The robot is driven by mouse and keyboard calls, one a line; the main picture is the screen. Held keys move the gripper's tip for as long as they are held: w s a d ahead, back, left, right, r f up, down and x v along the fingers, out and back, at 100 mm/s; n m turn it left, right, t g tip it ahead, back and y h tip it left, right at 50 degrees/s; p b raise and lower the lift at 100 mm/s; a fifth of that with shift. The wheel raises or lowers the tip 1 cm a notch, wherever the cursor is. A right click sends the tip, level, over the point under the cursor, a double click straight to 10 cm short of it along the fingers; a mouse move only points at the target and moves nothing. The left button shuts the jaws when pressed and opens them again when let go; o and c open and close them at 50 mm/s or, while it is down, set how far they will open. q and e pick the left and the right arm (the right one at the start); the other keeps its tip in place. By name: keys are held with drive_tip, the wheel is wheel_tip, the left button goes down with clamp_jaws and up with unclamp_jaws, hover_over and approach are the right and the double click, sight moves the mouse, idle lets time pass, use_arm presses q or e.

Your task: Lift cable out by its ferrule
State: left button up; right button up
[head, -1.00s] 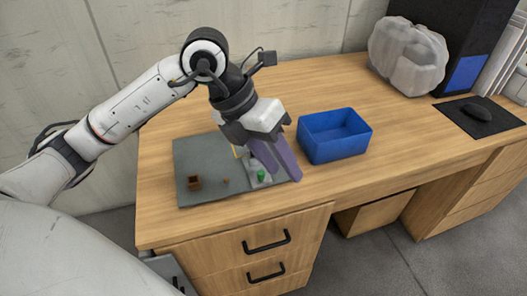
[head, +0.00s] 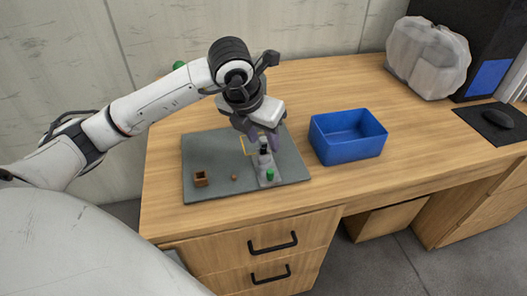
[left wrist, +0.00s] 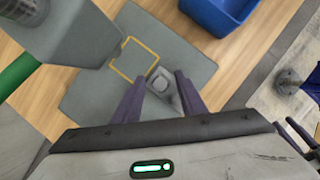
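My left gripper (head: 264,146) points down over the back of a light grey block (head: 266,181), which stands on a grey mat. Its two purple fingers are apart, with a small dark upright part (head: 264,150) showing between them. A green piece (head: 270,175) sits on the front of the block. In the left wrist view the open fingers (left wrist: 159,77) stand either side of the grey block's raised round part (left wrist: 159,82). I cannot make out a cable or ferrule clearly.
The grey mat (head: 210,150) carries a yellow outline (head: 244,146), a small brown box (head: 200,178) and a small brown piece (head: 234,178). A blue bin (head: 347,150) stands to the right. A large blurred grey shape (left wrist: 75,30) and green rod (left wrist: 18,72) fill the wrist view's left.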

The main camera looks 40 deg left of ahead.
sight(264, 139)
use_arm(q)
drive_tip(key=shift+w+f, duration=0.15)
drive_tip(key=shift+f, duration=0.25)
drive_tip(key=shift+c, duration=0.5)
clamp_jaws()
drive_tip(key=shift+r, duration=0.15)
wheel_tip(264, 139, up, 10)
drive_tip(key=shift+f+p, duration=0.1)
drive_tip(key=shift+p, duration=0.35)
